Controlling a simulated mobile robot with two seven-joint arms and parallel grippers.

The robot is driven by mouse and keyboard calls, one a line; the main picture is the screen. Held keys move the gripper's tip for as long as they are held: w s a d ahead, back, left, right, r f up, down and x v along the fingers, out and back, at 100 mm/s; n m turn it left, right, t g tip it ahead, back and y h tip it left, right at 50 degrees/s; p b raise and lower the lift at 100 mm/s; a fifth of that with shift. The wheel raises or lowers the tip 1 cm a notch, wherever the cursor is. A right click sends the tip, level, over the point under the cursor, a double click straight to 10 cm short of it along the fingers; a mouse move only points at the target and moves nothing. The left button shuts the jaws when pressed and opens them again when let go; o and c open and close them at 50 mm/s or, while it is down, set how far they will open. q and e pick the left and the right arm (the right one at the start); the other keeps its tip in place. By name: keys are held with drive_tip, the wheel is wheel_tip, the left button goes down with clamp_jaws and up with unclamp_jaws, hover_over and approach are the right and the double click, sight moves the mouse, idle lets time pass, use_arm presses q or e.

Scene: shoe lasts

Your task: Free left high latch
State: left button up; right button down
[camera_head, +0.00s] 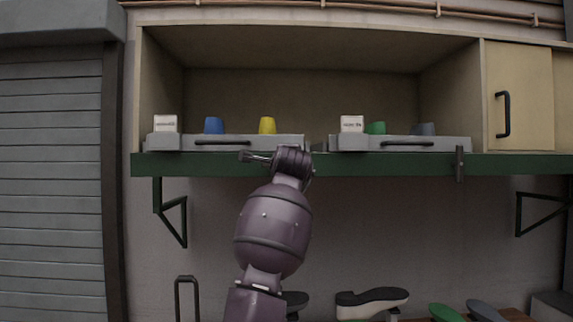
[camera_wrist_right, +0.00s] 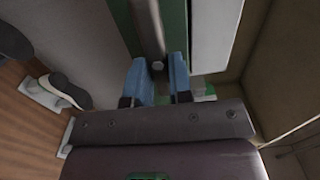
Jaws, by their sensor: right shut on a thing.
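The left high latch (camera_wrist_right: 149,28) is a grey bar, seen close up in the right wrist view. My right gripper (camera_wrist_right: 157,70) has its blue fingers on either side of the bar's end and is shut on it. In the head view my right gripper (camera_head: 280,161) is at the green shelf edge (camera_head: 220,166), below the left tray (camera_head: 280,143). The hand hides part of the latch there. The other latch (camera_head: 460,163) hangs upright across the shelf edge below the right tray (camera_head: 455,144). My left gripper is not in view.
The trays have black handles and carry small boxes and coloured cups, such as a yellow cup (camera_head: 267,125). A cabinet door (camera_head: 518,100) is at the right. Shoe lasts, one black and white (camera_head: 372,302), lie below. The wall under the shelf is mostly clear between brackets.

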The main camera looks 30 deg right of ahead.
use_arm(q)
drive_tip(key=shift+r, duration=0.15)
use_arm(e)
drive_tip(key=c, duration=1)
unclamp_jaws()
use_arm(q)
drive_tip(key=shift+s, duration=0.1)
use_arm(e)
drive_tip(key=shift+s, duration=0.1)
